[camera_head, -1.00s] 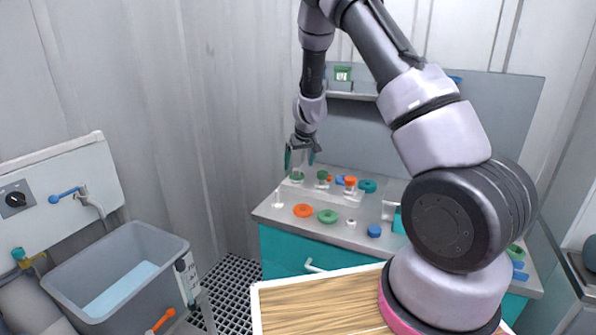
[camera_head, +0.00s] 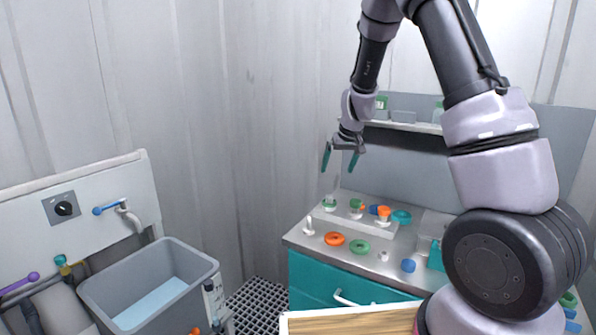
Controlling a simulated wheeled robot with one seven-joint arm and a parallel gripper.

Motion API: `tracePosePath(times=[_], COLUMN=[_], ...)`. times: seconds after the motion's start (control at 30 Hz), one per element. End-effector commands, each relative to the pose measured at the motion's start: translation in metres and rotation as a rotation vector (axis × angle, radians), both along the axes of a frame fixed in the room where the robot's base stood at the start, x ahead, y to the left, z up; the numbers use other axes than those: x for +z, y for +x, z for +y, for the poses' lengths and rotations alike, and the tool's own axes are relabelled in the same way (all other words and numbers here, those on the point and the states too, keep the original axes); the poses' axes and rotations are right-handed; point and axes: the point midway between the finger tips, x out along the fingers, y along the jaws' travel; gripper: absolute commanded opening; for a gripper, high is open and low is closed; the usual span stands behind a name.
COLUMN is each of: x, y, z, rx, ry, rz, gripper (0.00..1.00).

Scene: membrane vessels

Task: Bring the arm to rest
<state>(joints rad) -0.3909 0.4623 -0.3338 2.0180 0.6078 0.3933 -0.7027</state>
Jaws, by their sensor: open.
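My gripper (camera_head: 341,160) hangs at the end of my raised arm, fingers pointing down. Its two green fingertips are spread apart with nothing between them. It is above the back left of the steel-topped bench (camera_head: 312,241), clear of the small vessels on the white rack (camera_head: 345,223). The vessels stand upright in the rack with green and orange caps. My arm arches up out of the top of the picture, so its upper bend is hidden.
An orange ring (camera_head: 334,239), a green ring (camera_head: 358,247) and a blue cap (camera_head: 408,265) lie on the bench. A shelf (camera_head: 405,126) is on the back panel. A grey sink (camera_head: 150,290) with water stands left. A wooden board (camera_head: 350,322) is in front.

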Motion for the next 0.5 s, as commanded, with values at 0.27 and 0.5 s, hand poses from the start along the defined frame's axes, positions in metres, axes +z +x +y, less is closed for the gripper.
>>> tracePosePath(times=[0.27, 0.5], x=[0.124, 0.198], y=[-0.075, -0.161], z=[-0.011, -0.024], rx=[-0.105, -0.184], ry=[0.184, 0.273], rz=[-0.036, -0.06], gripper=[1.0, 1.0])
